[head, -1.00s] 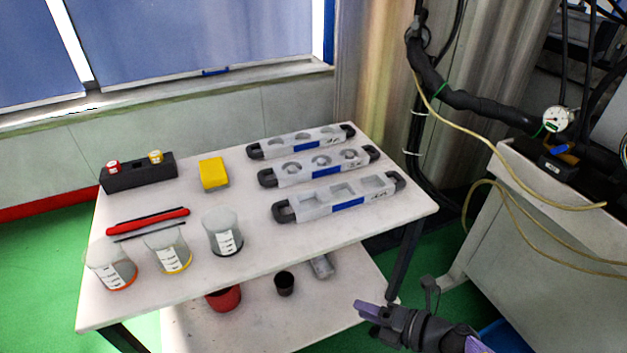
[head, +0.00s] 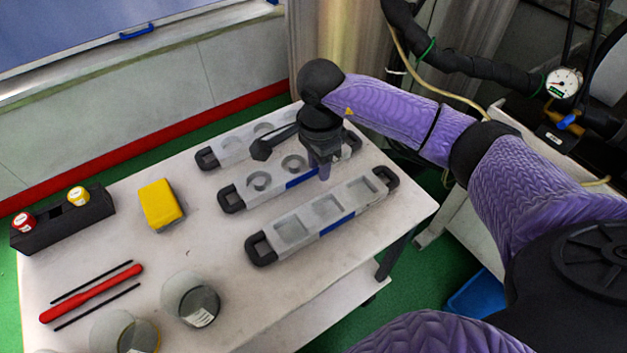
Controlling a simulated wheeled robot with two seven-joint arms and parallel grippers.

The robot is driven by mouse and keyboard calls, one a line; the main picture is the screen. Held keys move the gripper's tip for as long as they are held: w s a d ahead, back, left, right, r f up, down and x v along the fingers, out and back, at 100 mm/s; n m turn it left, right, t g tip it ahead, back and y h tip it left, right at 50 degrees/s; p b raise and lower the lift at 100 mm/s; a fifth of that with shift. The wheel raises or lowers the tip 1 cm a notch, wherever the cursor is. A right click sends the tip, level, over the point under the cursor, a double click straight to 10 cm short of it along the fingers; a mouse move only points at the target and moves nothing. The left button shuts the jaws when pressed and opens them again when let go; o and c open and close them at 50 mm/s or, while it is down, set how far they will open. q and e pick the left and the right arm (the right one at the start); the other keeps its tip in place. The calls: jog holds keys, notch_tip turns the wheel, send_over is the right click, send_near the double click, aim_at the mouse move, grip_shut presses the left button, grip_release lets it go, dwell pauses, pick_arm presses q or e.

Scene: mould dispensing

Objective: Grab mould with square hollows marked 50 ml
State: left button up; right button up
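The mould with square hollows (head: 309,238) lies on the table nearest to me. It is a grey bar with a black handle at each end and a blue label on its front side; the label's writing is too small to read. My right gripper (head: 326,166) points down over the right end of the mould with round hollows (head: 241,195), just behind the square-hollow mould. It appears apart from the square-hollow mould, and I cannot tell its finger gap. My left gripper is not in view.
A third mould (head: 232,151) lies at the back, partly hidden by my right arm. To the left are a yellow block (head: 160,203), a black rack (head: 62,223) with two capped vials, a red tool (head: 92,294) and beakers (head: 190,299). The table (head: 225,262) is bare between the beaker and moulds.

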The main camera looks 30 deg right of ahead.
aim_at(320, 196)
notch_tip(320, 196, down, 9)
jog(key=b, duration=0.2)
jog(key=shift+s+d+b, duration=0.1)
jog(key=shift+s+b, duration=0.05)
jog(key=shift+b, duration=0.15)
jog(key=shift+f, duration=0.15)
jog(key=c, duration=0.4)
grip_shut()
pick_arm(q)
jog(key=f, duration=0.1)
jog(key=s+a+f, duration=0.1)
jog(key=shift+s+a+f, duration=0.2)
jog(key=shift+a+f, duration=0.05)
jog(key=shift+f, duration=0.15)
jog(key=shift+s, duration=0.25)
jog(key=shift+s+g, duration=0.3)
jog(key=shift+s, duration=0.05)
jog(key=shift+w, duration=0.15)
